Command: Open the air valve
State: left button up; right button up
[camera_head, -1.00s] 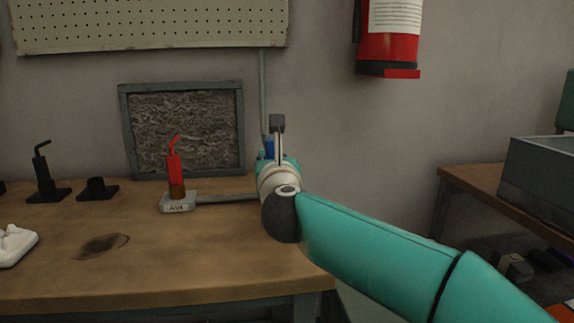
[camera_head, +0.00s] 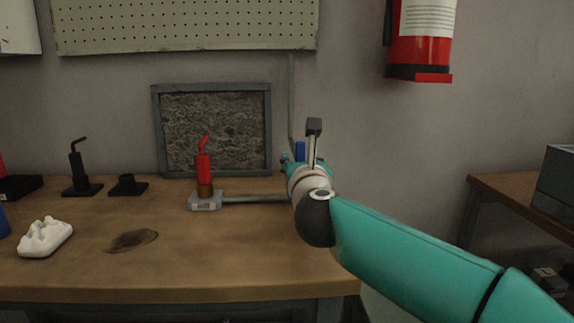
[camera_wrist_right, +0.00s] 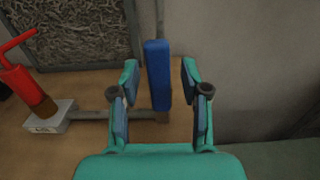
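The blue valve handle (camera_wrist_right: 158,75) stands upright on a grey pipe (camera_wrist_right: 90,114) at the back right of the bench, in front of the wall. In the right wrist view it lies between the two fingers of my right gripper (camera_wrist_right: 160,80), which are open, with a gap on each side. In the head view the handle (camera_head: 300,150) shows as a small blue piece behind my right wrist, and most of my right gripper (camera_head: 290,160) is hidden by it. My left gripper is not in view.
A red bent-top fitting (camera_head: 203,168) stands on a grey block (camera_head: 205,201) at the pipe's left end. Black fittings (camera_head: 78,175) and a white lumpy piece (camera_head: 45,237) are further left. A framed mesh panel (camera_head: 213,88) leans at the wall. The front bench is mostly clear.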

jog(key=s, duration=1.2)
jog(key=shift+d, duration=0.25)
